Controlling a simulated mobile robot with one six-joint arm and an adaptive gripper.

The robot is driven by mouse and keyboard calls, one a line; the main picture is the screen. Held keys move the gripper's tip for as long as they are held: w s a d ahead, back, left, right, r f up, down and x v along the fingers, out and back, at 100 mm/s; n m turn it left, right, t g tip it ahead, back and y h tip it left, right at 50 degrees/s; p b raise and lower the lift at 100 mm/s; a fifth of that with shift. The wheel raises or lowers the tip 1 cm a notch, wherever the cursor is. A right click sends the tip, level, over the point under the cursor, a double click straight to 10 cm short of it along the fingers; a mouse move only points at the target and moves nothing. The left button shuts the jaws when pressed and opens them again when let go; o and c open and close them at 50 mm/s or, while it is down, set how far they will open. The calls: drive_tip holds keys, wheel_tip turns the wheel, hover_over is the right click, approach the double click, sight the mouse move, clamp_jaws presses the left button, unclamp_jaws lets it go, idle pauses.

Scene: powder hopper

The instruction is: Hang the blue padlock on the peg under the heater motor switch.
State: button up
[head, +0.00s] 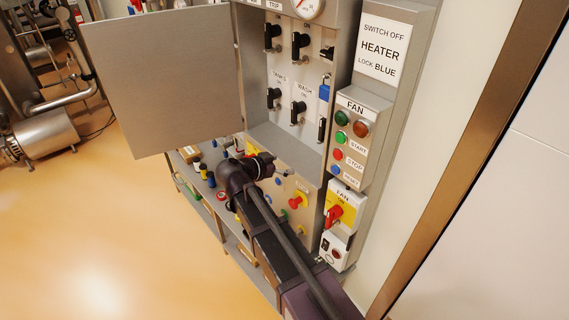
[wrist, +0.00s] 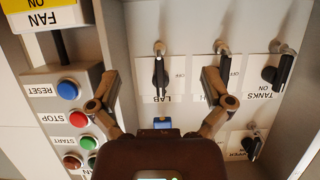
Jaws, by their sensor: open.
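The blue padlock (head: 324,92) hangs on the cabinet's right column, below the upper right switch (head: 327,52) and above the lower right switch. I cannot read the upper right switch's label, so I cannot tell if it is the heater's. The wrist view is upside down; there the padlock's blue body (wrist: 162,123) shows partly behind my gripper's body, beyond the LAB switch (wrist: 160,75). My gripper (wrist: 159,78) is open and empty, its fingers spread either side of the LAB switch in the picture. In the head view my arm's end is in front of the cabinet's lower edge; the fingers are unclear.
The cabinet door (head: 165,75) stands open at the left. The fan button box (head: 358,140) and red-handled fan switch (head: 341,210) are at the right. The heater sign (head: 384,48) is above them. A low shelf (head: 215,205) holds small items below. Open floor lies left.

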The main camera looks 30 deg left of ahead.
wheel_tip(320, 180, down, 7)
drive_tip(key=s+b, duration=0.1)
drive_tip(key=b, duration=0.5)
drive_tip(key=shift+s+a+r, duration=0.2)
drive_tip(key=shift+s+a, duration=0.15)
drive_tip(key=shift+s, duration=0.05)
idle(0.3)
